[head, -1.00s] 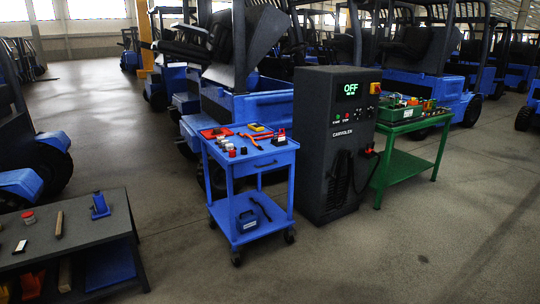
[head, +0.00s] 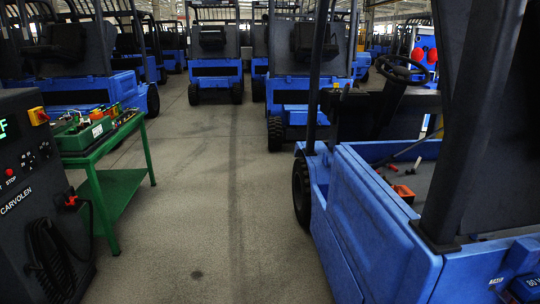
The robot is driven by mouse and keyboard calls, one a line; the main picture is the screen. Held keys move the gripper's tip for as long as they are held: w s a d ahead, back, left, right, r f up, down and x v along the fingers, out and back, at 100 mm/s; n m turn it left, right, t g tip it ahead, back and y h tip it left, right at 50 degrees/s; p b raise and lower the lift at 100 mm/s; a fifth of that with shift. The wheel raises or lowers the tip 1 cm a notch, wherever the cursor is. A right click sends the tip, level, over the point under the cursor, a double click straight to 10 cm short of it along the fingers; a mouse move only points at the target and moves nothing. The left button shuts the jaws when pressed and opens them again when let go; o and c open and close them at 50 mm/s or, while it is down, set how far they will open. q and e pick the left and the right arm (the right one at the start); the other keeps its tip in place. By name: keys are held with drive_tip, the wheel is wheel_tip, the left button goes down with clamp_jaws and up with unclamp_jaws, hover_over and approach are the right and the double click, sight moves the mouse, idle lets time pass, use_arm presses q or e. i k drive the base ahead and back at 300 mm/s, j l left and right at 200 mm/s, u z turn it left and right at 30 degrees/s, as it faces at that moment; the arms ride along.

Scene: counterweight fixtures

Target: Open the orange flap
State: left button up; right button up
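A small orange piece (head: 403,193) lies inside the open compartment of the near blue forklift (head: 372,222) on the right. It is too small for me to tell whether it is the orange flap, or whether it is open or shut. A small red piece (head: 391,168) is close behind it. Neither of my grippers is in view.
A dark charger cabinet (head: 25,190) marked CARVOLEN stands at the left edge. A green table (head: 112,190) with small parts on top is beside it. Several blue forklifts (head: 215,68) stand behind. Grey floor (head: 210,220) is clear between table and near forklift.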

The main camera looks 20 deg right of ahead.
sight(403, 191)
drive_tip(key=i+z, duration=0.35)
drive_tip(key=z, duration=0.15)
drive_tip(key=i+z, duration=0.45)
drive_tip(key=i+j+z, duration=0.15)
drive_tip(key=z, duration=0.35)
drive_tip(key=i+j+z, duration=0.35)
drive_tip(key=z, duration=0.15)
drive_tip(key=i+j+z, duration=0.2)
drive_tip(key=j+z, duration=0.25)
